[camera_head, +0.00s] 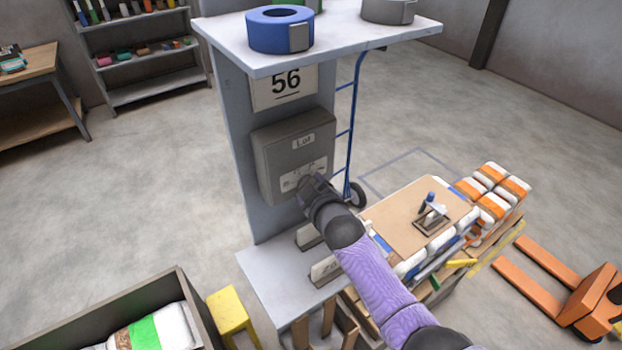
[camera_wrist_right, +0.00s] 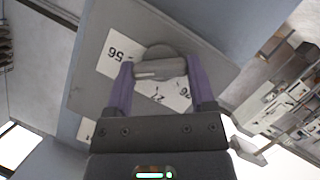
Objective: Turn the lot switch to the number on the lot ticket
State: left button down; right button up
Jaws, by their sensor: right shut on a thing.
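The lot ticket (camera_head: 286,82) is a pale card reading 56 on the grey column, above a grey box (camera_head: 272,152) labelled "Lot". The lot switch (camera_wrist_right: 160,68) is a grey round knob with a raised bar handle on a white number plate (camera_wrist_right: 119,55). My left gripper is not in view.
A shelf (camera_head: 320,35) with blue and grey rings overhangs the box. A pale ledge (camera_head: 270,285) with upright plates lies below. A bag stack topped by a brown board (camera_head: 405,215) stands close to my right arm.

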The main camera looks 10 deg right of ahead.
jog(key=shift+m+g+y+p, duration=0.4)
jog(key=shift+m+y+p, duration=0.2)
jog(key=shift+m, duration=0.3)
jog(key=o, duration=1.2)
jog(key=p+v, duration=0.3)
jog(key=v, duration=0.7)
jog(key=shift+p, duration=0.3)
